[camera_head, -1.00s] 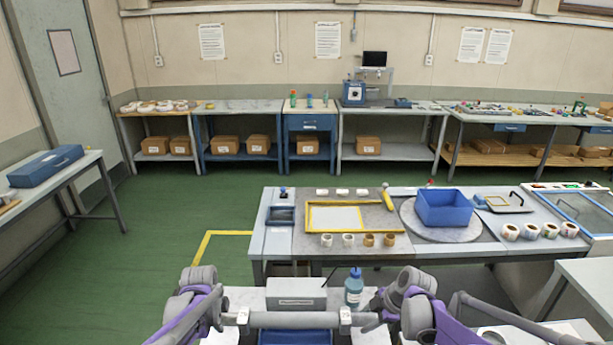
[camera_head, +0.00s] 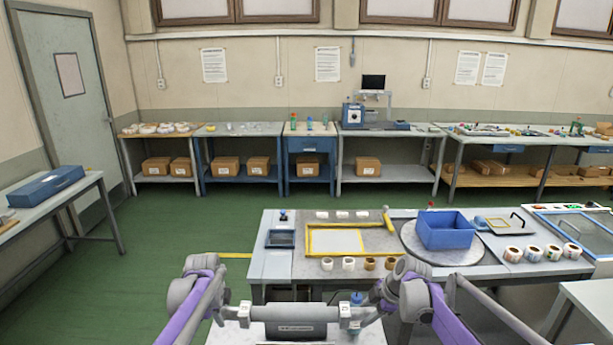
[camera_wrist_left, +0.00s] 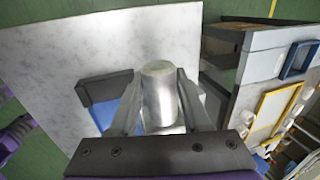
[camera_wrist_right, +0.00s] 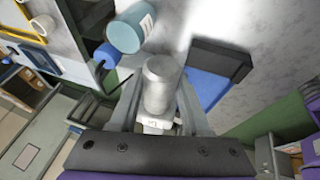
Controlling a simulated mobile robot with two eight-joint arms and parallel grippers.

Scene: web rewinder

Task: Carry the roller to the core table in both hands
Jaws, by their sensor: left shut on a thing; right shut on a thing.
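The roller (camera_head: 296,313) is a grey metal cylinder held level, crosswise in front of me. My left gripper (camera_head: 245,313) is shut on its left end and my right gripper (camera_head: 345,313) on its right end. Its round silver end shows between the fingers in the left wrist view (camera_wrist_left: 160,88) and in the right wrist view (camera_wrist_right: 160,82). The roller is above a pale marbled tabletop (camera_head: 232,336); the gap is hard to judge. No table is labelled as the core table; a back-left table (camera_head: 128,131) carries several white rings.
A teal bottle (camera_wrist_right: 130,28) stands near my right gripper. Ahead is a workbench (camera_head: 262,262) with a yellow frame (camera_head: 308,240), small rolls and a blue bin (camera_head: 446,232). Green floor is clear at left.

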